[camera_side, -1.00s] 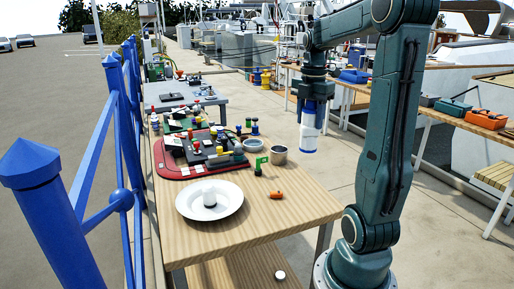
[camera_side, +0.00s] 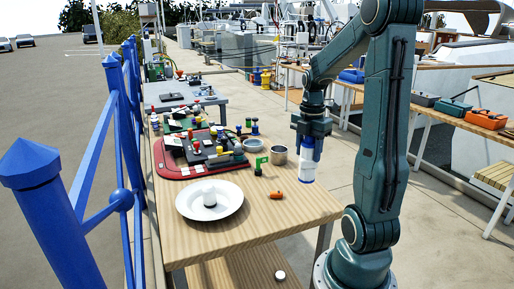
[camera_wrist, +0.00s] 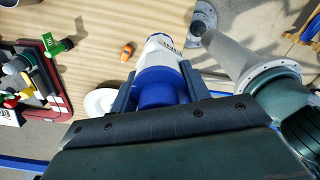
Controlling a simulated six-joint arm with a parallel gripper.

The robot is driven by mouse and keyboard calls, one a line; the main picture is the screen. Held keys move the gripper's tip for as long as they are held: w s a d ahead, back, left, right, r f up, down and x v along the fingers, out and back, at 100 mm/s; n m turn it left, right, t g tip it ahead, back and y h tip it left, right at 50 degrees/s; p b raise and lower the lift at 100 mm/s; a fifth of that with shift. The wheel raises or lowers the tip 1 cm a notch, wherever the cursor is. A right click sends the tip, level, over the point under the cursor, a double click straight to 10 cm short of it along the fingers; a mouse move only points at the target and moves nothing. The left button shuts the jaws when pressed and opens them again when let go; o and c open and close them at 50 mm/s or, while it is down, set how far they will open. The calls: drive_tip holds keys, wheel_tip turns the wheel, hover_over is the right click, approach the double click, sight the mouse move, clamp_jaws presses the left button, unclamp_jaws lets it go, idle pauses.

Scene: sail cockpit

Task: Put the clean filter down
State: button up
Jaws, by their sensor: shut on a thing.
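The clean filter (camera_side: 306,172) is a white cylinder with a blue top and a blue lower rim. My gripper (camera_side: 310,145) is shut on its upper part and holds it upright above the table's right edge. In the wrist view the filter (camera_wrist: 160,68) sits between the two fingers of my gripper (camera_wrist: 159,88). A white plate (camera_side: 228,207) lies on the wooden table (camera_side: 255,225), with a small white cylinder (camera_side: 209,197) standing in it. The fingers hide part of the filter.
An orange piece (camera_side: 277,195), a metal cup (camera_side: 278,155) and a green-flagged item (camera_side: 261,163) stand on the table. A red-edged tray (camera_side: 172,174) with several parts lies at the back left. The table's front right is clear. A blue railing (camera_side: 85,170) runs along the left.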

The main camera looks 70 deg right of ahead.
sight(306, 179)
wheel_tip(306, 179, down, 6)
drive_tip(key=shift+f, duration=0.1)
drive_tip(key=shift+f, duration=2.1)
drive_tip(key=shift+f, duration=0.15)
drive_tip(key=o, duration=1)
drive_tip(key=shift+o, duration=0.2)
drive_tip(key=shift+r, duration=0.2)
wheel_tip(306, 179, up, 12)
